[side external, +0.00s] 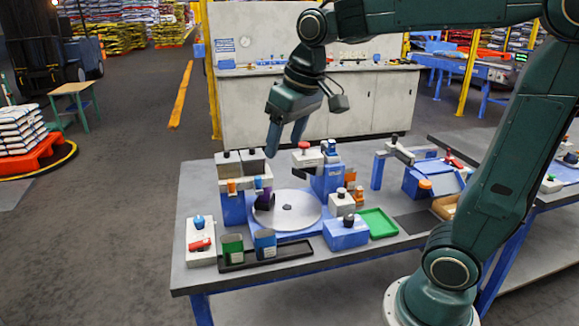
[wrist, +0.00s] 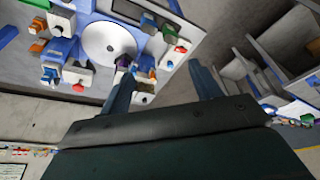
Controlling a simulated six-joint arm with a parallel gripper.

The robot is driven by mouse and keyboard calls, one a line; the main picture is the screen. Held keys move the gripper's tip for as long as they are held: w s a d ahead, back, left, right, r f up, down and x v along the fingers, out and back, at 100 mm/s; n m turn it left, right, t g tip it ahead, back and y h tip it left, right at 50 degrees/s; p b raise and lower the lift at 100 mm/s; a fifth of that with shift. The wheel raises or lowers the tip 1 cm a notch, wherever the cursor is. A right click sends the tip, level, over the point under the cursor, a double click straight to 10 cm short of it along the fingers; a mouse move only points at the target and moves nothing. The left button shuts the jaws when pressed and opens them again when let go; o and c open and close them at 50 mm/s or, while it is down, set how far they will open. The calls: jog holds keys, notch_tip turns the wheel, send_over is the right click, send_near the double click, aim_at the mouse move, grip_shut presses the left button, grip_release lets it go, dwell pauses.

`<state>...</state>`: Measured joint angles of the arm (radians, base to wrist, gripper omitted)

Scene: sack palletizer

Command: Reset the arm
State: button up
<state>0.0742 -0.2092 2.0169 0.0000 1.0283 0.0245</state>
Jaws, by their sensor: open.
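My gripper (side external: 286,138) hangs in the air above the workbench (side external: 196,270), over the back of the round grey disc (side external: 300,204) in the side view. Its two fingers are apart and hold nothing in the wrist view (wrist: 166,82). The fingers point down and the arm arches in from the right. The disc also shows in the wrist view (wrist: 100,42), with the bench fittings around it.
Blue-and-grey stations (side external: 234,205) stand around the disc. A green tray (side external: 377,222), a blue box (side external: 345,233) and a black rack (side external: 235,262) with small bins lie on the bench.

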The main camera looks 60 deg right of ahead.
jog(key=s+a+f+n+t, duration=0.1)
jog(key=s+f, duration=0.3)
jog(key=s, duration=1)
jog(key=shift+s+a+f+t, duration=0.2)
jog(key=shift+a+t, duration=0.3)
jog(key=shift+a, duration=0.2)
